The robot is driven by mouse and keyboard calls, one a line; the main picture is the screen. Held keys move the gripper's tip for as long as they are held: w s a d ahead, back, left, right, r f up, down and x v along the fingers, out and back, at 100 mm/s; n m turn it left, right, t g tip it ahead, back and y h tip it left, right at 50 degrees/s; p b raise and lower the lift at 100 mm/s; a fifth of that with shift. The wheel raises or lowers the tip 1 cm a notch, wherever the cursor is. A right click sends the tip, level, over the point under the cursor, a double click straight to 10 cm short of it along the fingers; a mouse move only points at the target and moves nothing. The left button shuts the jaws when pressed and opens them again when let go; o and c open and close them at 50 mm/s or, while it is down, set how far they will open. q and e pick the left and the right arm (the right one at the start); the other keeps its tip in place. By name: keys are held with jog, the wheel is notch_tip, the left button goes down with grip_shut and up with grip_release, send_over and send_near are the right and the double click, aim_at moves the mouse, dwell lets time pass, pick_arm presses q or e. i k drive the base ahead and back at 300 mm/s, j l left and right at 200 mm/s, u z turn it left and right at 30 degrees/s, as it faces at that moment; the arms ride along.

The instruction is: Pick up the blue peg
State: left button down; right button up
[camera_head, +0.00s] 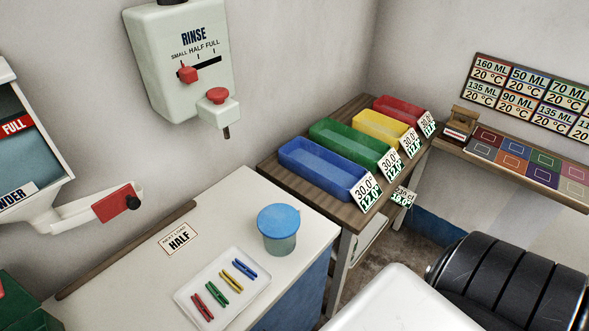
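The blue peg (245,268) lies in a white tray (262,287) on the white counter. It is the last in a slanted row, at the upper right end. A yellow peg (231,281), a green peg (217,293) and a red peg (203,307) lie beside it in the same tray, apart from one another. Neither of my grippers shows in the head view.
A blue-lidded jar (280,230) stands close behind the tray. A "HALF" card (178,238) lies to the left. The rinse dispenser (185,60) hangs above the counter. Blue (322,167), green, yellow and red bins stand on a wooden table at the right.

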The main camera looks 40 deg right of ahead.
aim_at(248, 269)
jog(key=z, duration=0.7)
jog(key=u, duration=0.9)
jog(key=k+l+u, duration=0.3)
jog(key=k+l, duration=0.15)
jog(key=l, duration=0.25)
jog(key=k+l+u, duration=0.3)
jog(key=k+l, duration=0.2)
jog(key=l, duration=0.1)
